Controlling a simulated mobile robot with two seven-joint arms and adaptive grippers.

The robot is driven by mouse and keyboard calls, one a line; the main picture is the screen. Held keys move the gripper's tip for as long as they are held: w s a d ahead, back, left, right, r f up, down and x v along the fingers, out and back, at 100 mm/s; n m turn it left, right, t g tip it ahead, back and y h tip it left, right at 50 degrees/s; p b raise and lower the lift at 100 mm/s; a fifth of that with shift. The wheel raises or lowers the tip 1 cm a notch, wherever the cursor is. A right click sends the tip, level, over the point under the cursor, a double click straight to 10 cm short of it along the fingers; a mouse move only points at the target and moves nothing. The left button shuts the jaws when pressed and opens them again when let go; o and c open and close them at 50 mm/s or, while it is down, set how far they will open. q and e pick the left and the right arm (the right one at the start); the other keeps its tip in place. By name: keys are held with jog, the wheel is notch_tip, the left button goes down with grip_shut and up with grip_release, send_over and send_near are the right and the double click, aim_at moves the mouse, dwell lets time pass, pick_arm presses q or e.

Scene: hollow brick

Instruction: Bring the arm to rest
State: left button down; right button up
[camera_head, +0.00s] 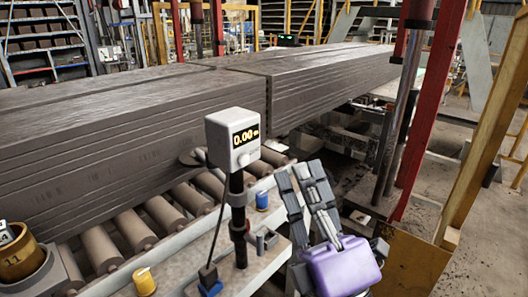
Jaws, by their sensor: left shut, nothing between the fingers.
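My left gripper (303,190) is in the lower middle right of the head view. It has grey fingers and a purple body (341,266). The fingers point up and a little left, are shut, and hold nothing. The gripper appears in front of the roller conveyor's right end, to the right of the display post, and apart from the post in the picture. My right gripper is not in view.
A white display box (233,138) reading 0.00 stands on a black post beside the rollers (135,229). Long dark clay slabs (120,130) lie behind. Blue (262,201) and yellow (145,282) knobs sit near the rail. A red column (428,120) and yellow post (490,125) rise right.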

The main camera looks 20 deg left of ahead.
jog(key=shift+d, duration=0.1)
